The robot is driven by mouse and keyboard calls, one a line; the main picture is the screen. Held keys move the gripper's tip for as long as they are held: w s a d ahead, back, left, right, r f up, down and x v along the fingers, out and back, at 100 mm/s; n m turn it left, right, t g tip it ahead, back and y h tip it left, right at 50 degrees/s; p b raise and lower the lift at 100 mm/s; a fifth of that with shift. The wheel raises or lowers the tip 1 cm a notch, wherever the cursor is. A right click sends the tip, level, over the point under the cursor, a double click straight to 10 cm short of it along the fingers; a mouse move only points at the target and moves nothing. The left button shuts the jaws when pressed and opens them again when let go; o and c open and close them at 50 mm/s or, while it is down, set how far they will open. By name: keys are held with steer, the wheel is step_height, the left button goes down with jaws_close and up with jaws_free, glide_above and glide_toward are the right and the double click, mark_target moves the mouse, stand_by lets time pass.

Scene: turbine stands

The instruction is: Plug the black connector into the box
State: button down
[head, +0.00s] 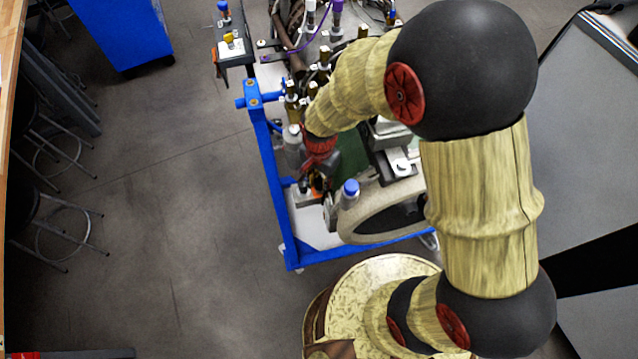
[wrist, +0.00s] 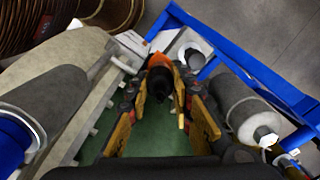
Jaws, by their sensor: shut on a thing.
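My gripper (wrist: 165,85) has its yellow-edged fingers closed on the sides of a black connector (wrist: 158,86). An orange part (wrist: 172,66) shows just beyond the connector, close to it or joined; I cannot tell which. A pale box-like piece (wrist: 186,46) lies beyond the fingertips by the blue frame, and I cannot tell if it is the task's box. No socket is clearly visible. In the head view my gripper (head: 318,178) points down at the left side of the stand, and the arm hides much of it.
The blue stand frame (head: 277,190) runs along the left of the work area. Grey cylinders stand on both sides in the wrist view, the right one (wrist: 238,112) near the fingers. A large pale ring-shaped part (head: 375,233) lies in front.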

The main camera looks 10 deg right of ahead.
mark_target(320, 181)
steer(key=shift+r+p, duration=0.5)
steer(key=shift+r, duration=0.25)
steer(key=shift+r+p, duration=0.9)
steer(key=shift+r, duration=0.45)
